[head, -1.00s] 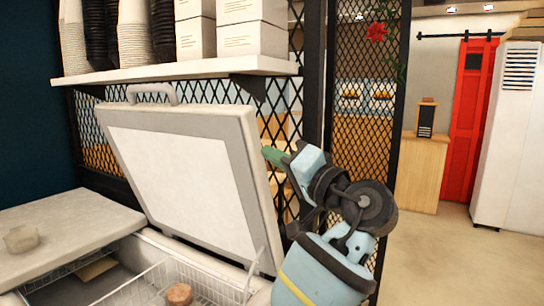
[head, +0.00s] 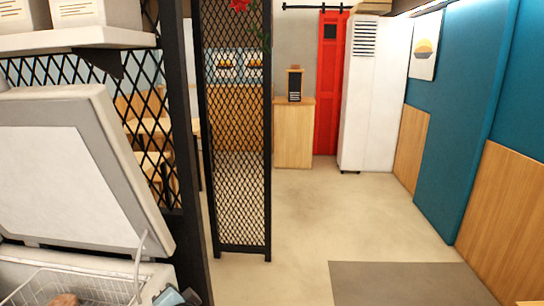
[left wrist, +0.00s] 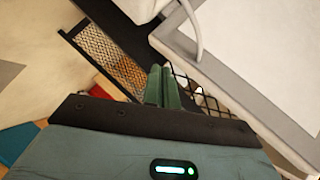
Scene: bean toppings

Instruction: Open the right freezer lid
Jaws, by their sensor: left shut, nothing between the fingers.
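The right freezer lid (head: 105,150) stands raised at the left of the head view, its white inner panel facing me and its top tilted back. Its left part is cut off by the frame. The lid also shows at the right of the left wrist view (left wrist: 215,60), with a pale curved bar near its edge. My left gripper (left wrist: 164,72) has its green fingers together and empty, apparently apart from the lid. In the head view only a light blue piece of my arm shows at the bottom edge. My right gripper is out of view.
Under the lid, the open freezer holds a white wire basket (head: 80,287). A black mesh partition (head: 238,150) stands right of the lid, and a shelf (head: 80,38) hangs above. The floor (head: 300,210) to the right is open, with a grey mat (head: 405,283).

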